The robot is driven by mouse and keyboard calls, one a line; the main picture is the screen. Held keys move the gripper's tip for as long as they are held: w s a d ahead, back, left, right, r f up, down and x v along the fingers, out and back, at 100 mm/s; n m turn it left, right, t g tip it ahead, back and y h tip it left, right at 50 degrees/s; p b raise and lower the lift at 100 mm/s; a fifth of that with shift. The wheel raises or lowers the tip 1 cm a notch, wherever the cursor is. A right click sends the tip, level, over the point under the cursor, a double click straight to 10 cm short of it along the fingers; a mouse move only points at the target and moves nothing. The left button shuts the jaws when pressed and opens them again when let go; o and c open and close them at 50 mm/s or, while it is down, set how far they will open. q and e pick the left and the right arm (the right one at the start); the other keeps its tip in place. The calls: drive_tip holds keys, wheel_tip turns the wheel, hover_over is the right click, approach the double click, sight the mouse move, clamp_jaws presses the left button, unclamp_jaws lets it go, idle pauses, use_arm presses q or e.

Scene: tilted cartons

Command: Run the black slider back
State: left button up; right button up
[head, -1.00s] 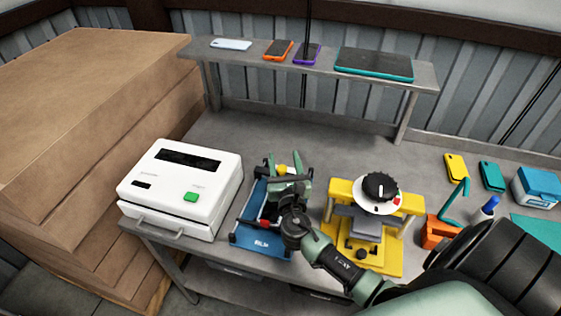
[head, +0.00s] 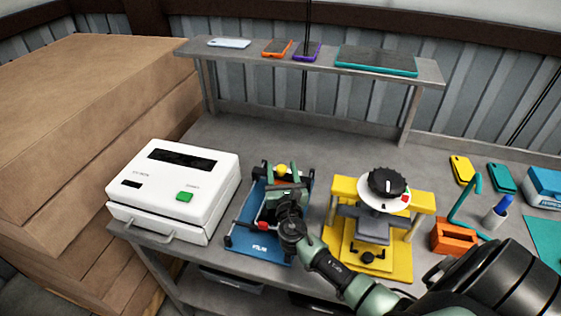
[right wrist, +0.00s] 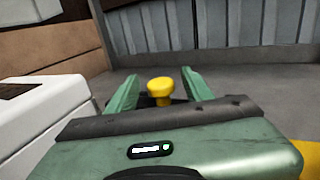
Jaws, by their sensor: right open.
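A blue device (head: 258,247) with side rails stands on the workbench, left of the yellow press. A yellow knob (head: 281,168) shows toward its far end; in the right wrist view the knob (right wrist: 160,86) stands on a dark part, which may be the black slider. My right gripper (head: 284,180) is over the device and hides much of its middle. In the right wrist view its green fingers (right wrist: 160,92) are open, one on each side of the knob, with gaps visible. My left gripper is not in view.
A white box machine (head: 178,188) with a green button stands close on the left. The yellow press (head: 378,262) with a black dial is close on the right. A raised shelf (head: 300,60) holding phones and a tablet runs along the back. Bare bench lies behind the device.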

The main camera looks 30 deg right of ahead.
drive_tip(key=shift+x, duration=1.95)
clamp_jaws()
